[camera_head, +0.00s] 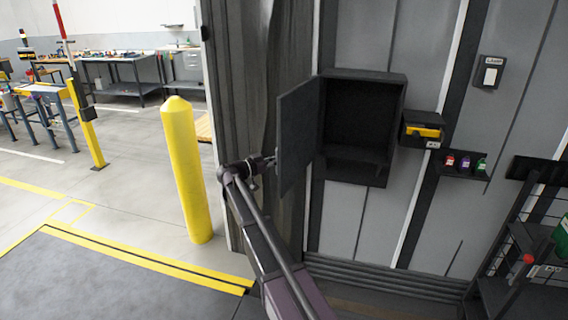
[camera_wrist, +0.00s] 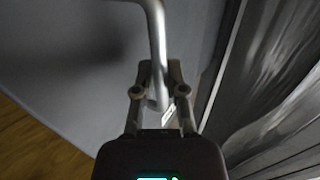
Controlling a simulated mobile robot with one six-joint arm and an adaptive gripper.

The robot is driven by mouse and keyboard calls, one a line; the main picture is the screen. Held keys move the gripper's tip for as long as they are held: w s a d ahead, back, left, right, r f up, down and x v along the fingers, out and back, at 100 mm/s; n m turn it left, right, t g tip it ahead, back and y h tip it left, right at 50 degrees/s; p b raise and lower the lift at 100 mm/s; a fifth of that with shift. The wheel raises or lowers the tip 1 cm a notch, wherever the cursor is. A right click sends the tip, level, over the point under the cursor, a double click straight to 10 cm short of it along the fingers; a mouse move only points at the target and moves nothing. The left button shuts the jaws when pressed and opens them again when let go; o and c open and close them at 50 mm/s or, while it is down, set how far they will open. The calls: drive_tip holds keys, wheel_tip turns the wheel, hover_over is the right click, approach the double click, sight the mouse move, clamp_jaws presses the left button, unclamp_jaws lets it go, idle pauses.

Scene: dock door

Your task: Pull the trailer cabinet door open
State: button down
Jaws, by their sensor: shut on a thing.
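The grey trailer cabinet door (camera_head: 297,138) stands swung wide open on the left side of the dark cabinet (camera_head: 362,125), whose inside looks empty. My gripper (camera_head: 268,163) is at the door's outer face, low on its free side. In the wrist view my gripper (camera_wrist: 160,88) is shut on the door's silver bar handle (camera_wrist: 156,38), with the fingers on either side of its lower end. The door panel (camera_wrist: 70,60) fills the left of that view. In the head view the handle is mostly hidden by my gripper.
A dark grey curtain (camera_head: 265,60) hangs close to the left of the door. A yellow bollard (camera_head: 184,170) stands left of my arm. A dark rack (camera_head: 520,240) stands at lower right.

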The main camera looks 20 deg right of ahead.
drive_tip(key=shift+w+a, duration=0.1)
drive_tip(key=shift+w, duration=0.05)
drive_tip(key=c, duration=0.7)
unclamp_jaws()
